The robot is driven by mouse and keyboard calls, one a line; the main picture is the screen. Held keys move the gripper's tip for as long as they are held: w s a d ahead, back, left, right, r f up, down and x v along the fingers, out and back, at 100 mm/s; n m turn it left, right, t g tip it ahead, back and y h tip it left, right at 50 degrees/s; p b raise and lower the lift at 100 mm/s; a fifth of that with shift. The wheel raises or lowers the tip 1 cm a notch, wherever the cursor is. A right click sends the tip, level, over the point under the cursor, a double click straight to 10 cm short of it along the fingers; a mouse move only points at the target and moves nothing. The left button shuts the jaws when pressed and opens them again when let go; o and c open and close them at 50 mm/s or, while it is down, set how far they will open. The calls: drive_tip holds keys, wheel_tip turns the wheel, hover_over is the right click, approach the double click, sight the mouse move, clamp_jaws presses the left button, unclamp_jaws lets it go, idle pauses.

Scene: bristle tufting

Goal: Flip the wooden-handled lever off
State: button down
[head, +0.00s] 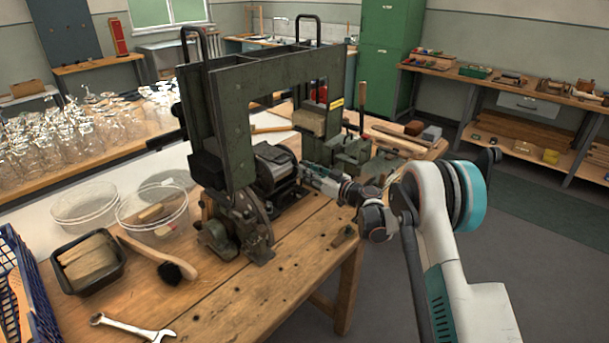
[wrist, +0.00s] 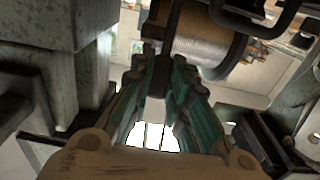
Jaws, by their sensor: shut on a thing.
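My gripper (head: 306,171) reaches in from the right to the green press-like machine (head: 232,115), beside its dark drum. In the wrist view, my gripper's teal-lined fingers (wrist: 160,72) close at their tips on a dark upright piece (wrist: 157,78) in front of the wound spool (wrist: 207,38). I cannot tell whether this piece belongs to the wooden-handled lever. An upright lever-like rod with a brown handle (head: 362,97) stands at the machine's right side, apart from my gripper. Its foot is partly hidden by machine parts.
The machine's thick frame posts (wrist: 55,60) stand close to the left of my fingers. On the bench (head: 300,262) are clear bowls (head: 150,212), a black tray (head: 110,281), a brush (head: 158,252) and a wrench (head: 130,327). The bench's front right is mostly clear.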

drive_tip(key=shift+s+d+f+y+b, duration=0.2)
drive_tip(key=shift+s+d+y+b, duration=0.05)
drive_tip(key=shift+d+y+b, duration=0.05)
drive_tip(key=c, duration=1.5)
unclamp_jaws()
drive_tip(key=shift+r, duration=0.1)
wheel_tip(320, 180, up, 10)
drive_tip(key=shift+f, duration=0.1)
